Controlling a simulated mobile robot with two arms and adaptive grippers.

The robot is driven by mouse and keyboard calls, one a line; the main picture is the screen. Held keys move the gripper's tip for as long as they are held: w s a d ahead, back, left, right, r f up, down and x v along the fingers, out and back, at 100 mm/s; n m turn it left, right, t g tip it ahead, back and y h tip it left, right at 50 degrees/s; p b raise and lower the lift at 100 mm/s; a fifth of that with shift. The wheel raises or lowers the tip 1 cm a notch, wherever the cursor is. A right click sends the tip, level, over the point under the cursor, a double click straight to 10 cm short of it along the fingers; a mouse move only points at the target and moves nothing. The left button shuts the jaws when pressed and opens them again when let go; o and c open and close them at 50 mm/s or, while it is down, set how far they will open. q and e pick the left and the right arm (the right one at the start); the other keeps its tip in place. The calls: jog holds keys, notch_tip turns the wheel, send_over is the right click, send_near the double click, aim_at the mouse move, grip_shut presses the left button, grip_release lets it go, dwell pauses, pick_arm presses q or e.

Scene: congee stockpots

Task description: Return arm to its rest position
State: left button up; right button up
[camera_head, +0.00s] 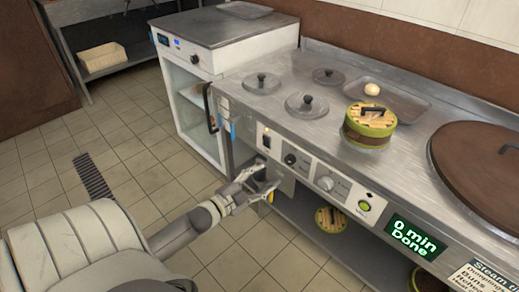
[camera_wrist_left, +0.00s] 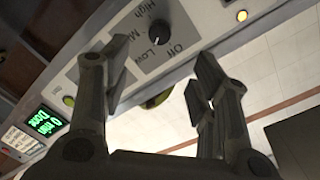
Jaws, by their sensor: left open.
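My left gripper (camera_head: 264,184) is open and empty in front of the counter's control panel, below its knobs. In the left wrist view the two fingers of my left gripper (camera_wrist_left: 158,92) stand apart with nothing between them. A black knob (camera_wrist_left: 158,30) marked Low and Off shows just beyond the fingertips; I cannot tell whether they touch the panel. My left arm (camera_head: 180,232) reaches in from the lower left. My right gripper is not in view.
The steel counter (camera_head: 240,100) holds lidded wells, a bamboo steamer (camera_head: 368,127), a tray with a bun (camera_head: 371,89) and a large brown lid (camera_head: 490,160). A display (camera_head: 415,238) reads "0 min Done". Tiled floor (camera_head: 130,150) is open at left.

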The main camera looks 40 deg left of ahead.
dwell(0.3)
pick_arm(q)
jog(key=s+d+f+n+g+y, duration=0.2)
jog(key=s+f+n+g, duration=0.15)
jog(key=f, duration=0.55)
jog(key=s+d+f+n+g+y, duration=0.1)
jog(key=s+d+f+n+g, duration=0.2)
jog(key=f, duration=0.7)
jog(key=s+d+f+n+g+h, duration=0.1)
jog(key=s+d+f+g, duration=0.4)
jog(key=s, duration=0.4)
jog(key=s+d+f+n+g, duration=0.1)
jog(key=s+d+f+g, duration=0.2)
jog(key=s+d+f, duration=0.45)
jog(key=s+a+r+g+p, duration=0.1)
jog(key=s+a+g+p, duration=0.1)
jog(key=s+p, duration=1.3)
jog(key=s, duration=0.3)
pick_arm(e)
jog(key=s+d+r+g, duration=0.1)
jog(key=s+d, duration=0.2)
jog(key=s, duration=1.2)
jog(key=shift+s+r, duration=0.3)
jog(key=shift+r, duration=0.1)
